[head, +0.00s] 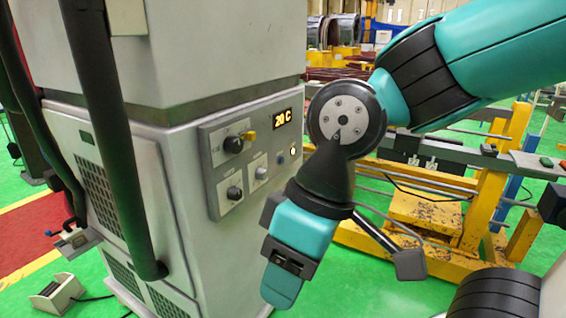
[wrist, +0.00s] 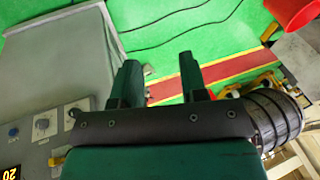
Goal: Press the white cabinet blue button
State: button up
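The white cabinet (head: 165,190) stands left of centre in the head view, with a grey control panel (head: 218,160) on its front. A small round button (head: 280,160) sits on the panel below the lit display. In the wrist view it looks like the blue round control (wrist: 13,132) at the left edge. My gripper (wrist: 160,70) has its two dark fingers apart with nothing between them. In the wrist view it is right of the panel and away from the button. In the head view my wrist is right of the cabinet; the fingertips are not clear there.
The panel also holds an orange "20 C" display (head: 283,118), a yellow-handled knob (head: 233,144), other knobs and a small light (head: 293,151). A yellow frame bench (head: 490,190) stands to the right. Green floor shows between them. A red container (wrist: 291,14) is at upper right in the wrist view.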

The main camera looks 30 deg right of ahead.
grip_shut()
dwell(1.4)
